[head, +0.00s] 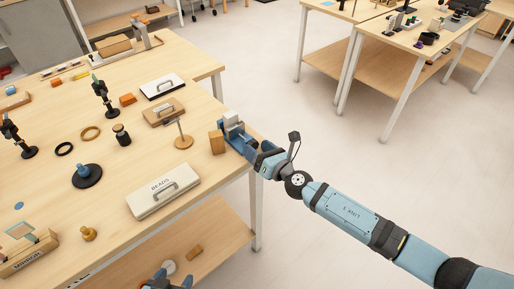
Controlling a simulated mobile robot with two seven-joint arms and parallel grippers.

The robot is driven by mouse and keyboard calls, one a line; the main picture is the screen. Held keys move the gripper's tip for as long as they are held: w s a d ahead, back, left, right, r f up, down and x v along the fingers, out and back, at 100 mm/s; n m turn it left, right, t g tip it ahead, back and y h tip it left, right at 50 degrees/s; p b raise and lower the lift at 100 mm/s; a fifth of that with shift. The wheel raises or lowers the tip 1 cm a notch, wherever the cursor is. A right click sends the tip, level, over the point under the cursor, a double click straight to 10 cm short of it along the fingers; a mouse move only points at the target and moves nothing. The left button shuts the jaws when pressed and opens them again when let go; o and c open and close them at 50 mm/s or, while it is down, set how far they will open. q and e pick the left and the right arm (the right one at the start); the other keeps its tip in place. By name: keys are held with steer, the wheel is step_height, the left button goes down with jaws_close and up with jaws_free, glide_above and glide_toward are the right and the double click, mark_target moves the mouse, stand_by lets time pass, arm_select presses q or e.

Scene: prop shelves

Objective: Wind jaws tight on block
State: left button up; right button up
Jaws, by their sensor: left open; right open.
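A blue vise (238,141) stands at the table's right edge, with a pale grey block (232,118) at its top. Whether its jaws touch the block is too small to tell. My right gripper (256,151) reaches in from the right at the vise's near right side; its fingers blend with the blue vise, and I see nothing held. My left gripper (166,281) shows only in part at the bottom edge, low in front of the table, open and away from the vise.
A wooden block (216,142) stands just left of the vise. A round-based wooden stand (183,141), a white box marked BEADS (163,192) and a tan handled box (163,111) are further left. A lower shelf (205,236) lies under the table. Open floor is at right.

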steer(key=b+v, duration=0.1)
steer(key=v, duration=1.2)
